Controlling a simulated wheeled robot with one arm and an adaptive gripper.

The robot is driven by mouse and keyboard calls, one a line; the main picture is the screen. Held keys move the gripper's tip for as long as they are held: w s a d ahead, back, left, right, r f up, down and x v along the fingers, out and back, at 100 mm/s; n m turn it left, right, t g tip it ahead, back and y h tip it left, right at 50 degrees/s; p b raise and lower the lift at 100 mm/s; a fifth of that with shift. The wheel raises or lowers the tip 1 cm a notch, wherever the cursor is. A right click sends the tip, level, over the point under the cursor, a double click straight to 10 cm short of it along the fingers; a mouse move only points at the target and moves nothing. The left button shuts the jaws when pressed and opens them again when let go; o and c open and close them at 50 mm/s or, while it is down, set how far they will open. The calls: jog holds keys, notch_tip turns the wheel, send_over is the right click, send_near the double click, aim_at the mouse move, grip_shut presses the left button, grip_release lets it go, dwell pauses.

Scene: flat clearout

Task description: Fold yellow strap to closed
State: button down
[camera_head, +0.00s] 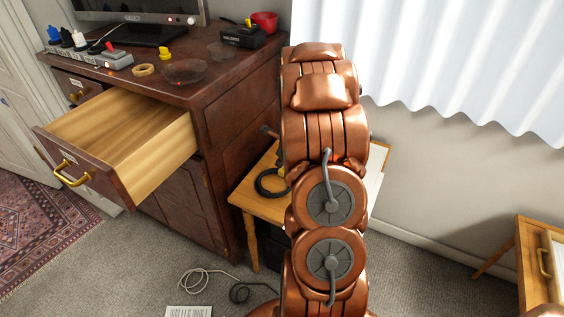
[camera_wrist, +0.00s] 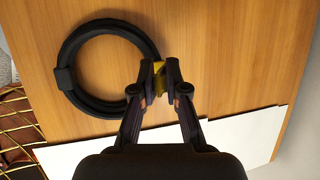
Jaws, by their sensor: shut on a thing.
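A black coil (camera_wrist: 70,50) lies on a small wooden table (camera_wrist: 200,30) in the wrist view. It also shows in the head view (camera_head: 262,183), beside my arm. The yellow strap (camera_wrist: 158,68) is at the coil's right side, a small yellow piece between my gripper's fingertips. My gripper (camera_wrist: 166,72) is shut on the yellow strap, close to the tabletop. The fingers hide much of the strap, so I cannot tell how far it is folded. In the head view my arm hides the gripper.
A white sheet (camera_wrist: 70,158) lies on the table near my gripper. A brown desk with a pulled-out drawer (camera_head: 90,160) stands to the left. Loose cables (camera_head: 195,280) lie on the carpet. A white curtain (camera_head: 450,60) hangs behind.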

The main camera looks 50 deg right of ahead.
aim_at(278, 170)
jog(key=shift+s+a+f+n+t+h+b, duration=0.15)
jog(key=shift+a+f+t+h+b, duration=0.4)
jog(key=shift+b, duration=1.65)
jog(key=shift+a+f+n+t+h+b, duration=0.25)
jog(key=shift+h+b, duration=0.6)
jog(key=shift+b, duration=1.3)
jog(key=h+b, duration=0.1)
jog(key=b, duration=0.2)
jog(key=f+h+b, duration=0.1)
jog(key=b, duration=0.3)
jog(key=shift+s+a+f, duration=0.1)
jog(key=shift+s+a, duration=0.05)
jog(key=shift+a, duration=0.2)
jog(key=h+b, duration=0.1)
jog(key=b, duration=0.2)
jog(key=f+n+t+h+b, duration=0.1)
jog(key=b, duration=0.2)
jog(key=shift+s+a+b, duration=0.1)
jog(key=shift+a+b, duration=0.2)
jog(key=h+b, duration=0.1)
jog(key=b, duration=0.1)
jog(key=shift+t+b, duration=0.3)
jog(key=shift+b, duration=0.05)
jog(key=shift+h+b, duration=0.5)
jog(key=shift+b, duration=0.3)
jog(key=c, duration=1.2)
grip_release()
jog(key=shift+r+n, duration=0.1)
jog(key=shift+n, duration=0.2)
jog(key=shift+o, duration=0.2)
